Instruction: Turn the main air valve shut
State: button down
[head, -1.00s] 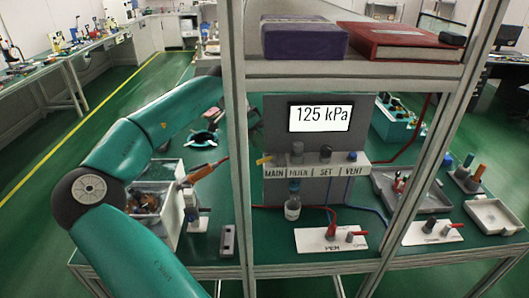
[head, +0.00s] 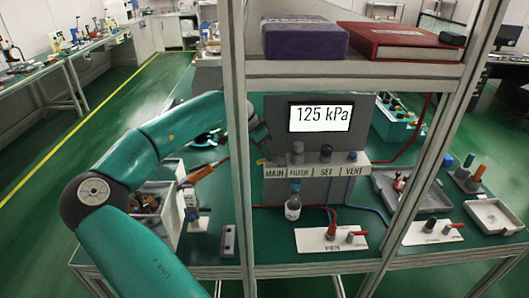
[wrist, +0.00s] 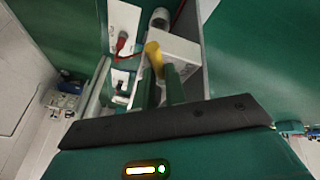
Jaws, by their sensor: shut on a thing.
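The main air valve's yellow lever (head: 262,161) is at the left end of the valve block, above the MAIN label (head: 275,173). In the wrist view the yellow lever (wrist: 153,56) stands between the green fingertips of my gripper (wrist: 160,82), which is shut on it. In the head view my gripper (head: 260,137) is just above and behind the lever, partly hidden by the shelf post. The pressure display (head: 320,117) reads 125 kPa.
A metal shelf post (head: 238,150) stands in front of my forearm. A shelf (head: 360,72) holds a purple box and a red book above. Beside MAIN are the FILTER, SET and VENT fittings (head: 325,155). A small bottle (head: 293,207) hangs below.

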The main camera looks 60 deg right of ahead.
jog(key=shift+s+a+n+t+h, duration=0.1)
jog(key=shift+s+n+t+h, duration=0.15)
jog(key=shift+n, duration=0.5)
jog(key=shift+s+a+n+t+h, duration=0.15)
jog(key=shift+n+h, duration=0.2)
jog(key=shift+n, duration=0.4)
jog(key=shift+w, duration=0.1)
jog(key=c, duration=1.5)
grip_release()
jog(key=shift+o, duration=0.2)
jog(key=shift+r, duration=0.1)
jog(key=v, duration=0.5)
jog(key=shift+w+r, duration=0.15)
jog(key=w+a, duration=0.8)
jog(key=shift+a+f, duration=0.2)
jog(key=shift+a, duration=0.15)
jog(key=shift+s, duration=0.1)
